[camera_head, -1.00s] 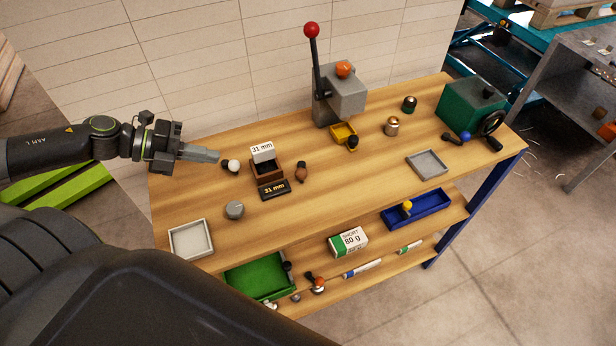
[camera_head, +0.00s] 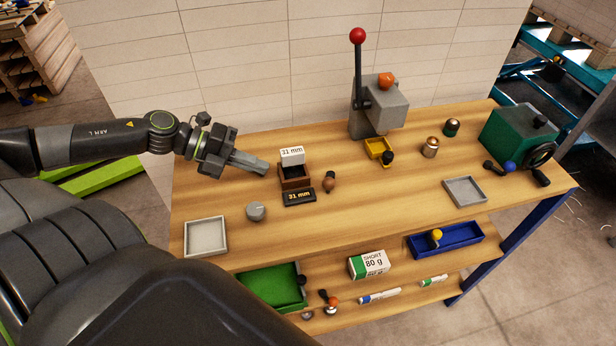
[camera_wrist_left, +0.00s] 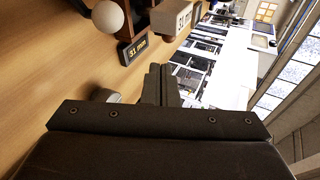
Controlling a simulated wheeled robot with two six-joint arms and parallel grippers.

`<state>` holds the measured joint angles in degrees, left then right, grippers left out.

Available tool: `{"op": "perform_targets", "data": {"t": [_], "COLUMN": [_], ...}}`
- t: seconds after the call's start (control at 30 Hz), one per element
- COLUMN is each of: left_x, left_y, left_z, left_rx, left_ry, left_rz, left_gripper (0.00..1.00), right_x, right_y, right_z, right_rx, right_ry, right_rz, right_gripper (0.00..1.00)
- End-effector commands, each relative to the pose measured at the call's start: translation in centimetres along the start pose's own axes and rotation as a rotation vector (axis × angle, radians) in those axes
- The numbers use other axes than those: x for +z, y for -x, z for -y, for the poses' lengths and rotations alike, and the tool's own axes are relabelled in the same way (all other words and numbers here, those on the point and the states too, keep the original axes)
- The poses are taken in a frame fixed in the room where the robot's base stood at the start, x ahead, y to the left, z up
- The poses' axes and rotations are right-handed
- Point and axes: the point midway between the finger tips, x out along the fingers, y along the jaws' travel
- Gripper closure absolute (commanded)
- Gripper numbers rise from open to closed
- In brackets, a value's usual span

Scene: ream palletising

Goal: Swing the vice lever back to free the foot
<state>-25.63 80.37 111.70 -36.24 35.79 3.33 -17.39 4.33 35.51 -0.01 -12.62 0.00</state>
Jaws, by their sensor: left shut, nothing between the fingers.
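A grey block machine (camera_head: 387,112) at the back of the bench carries an upright dark lever (camera_head: 359,72) with a red ball on top and an orange knob. A green box (camera_head: 518,135) at the right end has a handwheel, a blue ball and dark handles. I cannot tell which of these is the vice, and I cannot make out the foot. My left gripper (camera_head: 264,167) is shut and empty, above the left part of the bench, well left of both machines. Its fingers (camera_wrist_left: 161,84) also show in the left wrist view. My right gripper is not in view.
Beside my left gripper stand a brown box (camera_head: 294,180) with a "31 mm" card and a dark "31 mm" plate (camera_head: 299,197). Grey trays (camera_head: 205,237) lie on the bench. Bare wood lies in the middle.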

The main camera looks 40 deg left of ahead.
Motion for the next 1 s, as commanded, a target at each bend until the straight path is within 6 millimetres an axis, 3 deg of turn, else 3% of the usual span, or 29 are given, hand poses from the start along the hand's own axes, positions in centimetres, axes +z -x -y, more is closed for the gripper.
{"op": "perform_targets", "data": {"t": [0.03,0.2,0.5,1.0], "left_x": [0.0,0.0,0.0,0.0], "left_y": [-0.9,-2.9,-5.6,-10.2], "left_z": [-0.5,-0.4,-0.1,0.8], "left_rx": [-0.005,-0.005,-0.007,-0.005], "left_ry": [-0.004,-0.004,-0.003,0.0], "left_rz": [0.001,0.0,0.001,0.0], "left_gripper": [1.0,1.0,1.0,1.0], "right_x": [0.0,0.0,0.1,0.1], "right_y": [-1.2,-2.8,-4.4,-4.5], "right_z": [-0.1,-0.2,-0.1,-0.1], "right_rx": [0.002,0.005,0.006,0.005], "right_ry": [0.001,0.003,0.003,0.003], "right_rz": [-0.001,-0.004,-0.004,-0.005], "right_gripper": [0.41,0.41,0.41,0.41]}}
